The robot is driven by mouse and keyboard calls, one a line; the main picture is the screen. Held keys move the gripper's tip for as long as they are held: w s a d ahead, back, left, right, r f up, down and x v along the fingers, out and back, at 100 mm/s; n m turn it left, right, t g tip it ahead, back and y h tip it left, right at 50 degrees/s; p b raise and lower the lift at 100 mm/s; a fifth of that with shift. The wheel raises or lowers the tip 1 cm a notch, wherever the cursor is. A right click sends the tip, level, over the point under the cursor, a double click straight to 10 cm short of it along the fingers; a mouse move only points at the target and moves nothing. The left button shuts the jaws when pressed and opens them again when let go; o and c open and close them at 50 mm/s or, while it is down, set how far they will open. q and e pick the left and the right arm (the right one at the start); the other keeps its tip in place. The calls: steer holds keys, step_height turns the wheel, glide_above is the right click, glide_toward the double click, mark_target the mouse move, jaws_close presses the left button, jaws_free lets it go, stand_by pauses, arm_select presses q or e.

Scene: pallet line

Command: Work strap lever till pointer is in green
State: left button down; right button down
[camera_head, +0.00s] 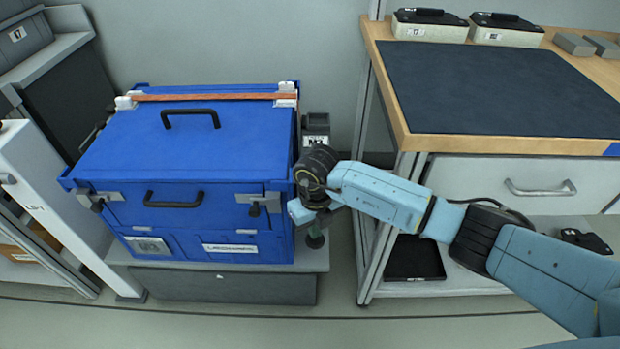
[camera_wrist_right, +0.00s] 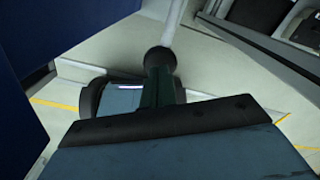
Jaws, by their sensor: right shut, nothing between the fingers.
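A big blue case (camera_head: 185,150) stands on a low grey platform. An orange strap (camera_head: 215,97) runs across the back of its lid between white end fittings. A small dark grey unit with a label (camera_head: 316,124) stands at the case's right side, partly behind my arm. My right gripper (camera_head: 315,238) points down beside the case's right front edge. In the wrist view its shut fingers (camera_wrist_right: 158,92) are empty, close to a round black knob (camera_wrist_right: 160,60) on a pale rod (camera_wrist_right: 172,22). I cannot tell whether they touch. No pointer or green zone is readable. My left gripper is out of view.
A workbench (camera_head: 400,110) with a dark mat stands to the right, its frame close to my right forearm. Black-lidded boxes (camera_head: 430,25) sit at its back. A white frame (camera_head: 60,200) stands left of the case. The floor in front is clear.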

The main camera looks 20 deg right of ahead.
mark_target(315, 242)
steer(key=shift+f+b, duration=0.45)
steer(key=shift+f, duration=0.35)
steer(key=shift+s+f, duration=0.25)
steer(key=shift+f, duration=0.45)
steer(key=shift+f+b, duration=0.1)
steer(key=shift+b, duration=0.2)
steer(key=shift+s+a+f+b, duration=0.1)
steer(key=shift+s+f+b, duration=0.15)
steer(key=shift+f, duration=0.5)
steer(key=shift+f+b, duration=0.4)
steer(key=shift+f, duration=0.25)
steer(key=shift+s, duration=0.1)
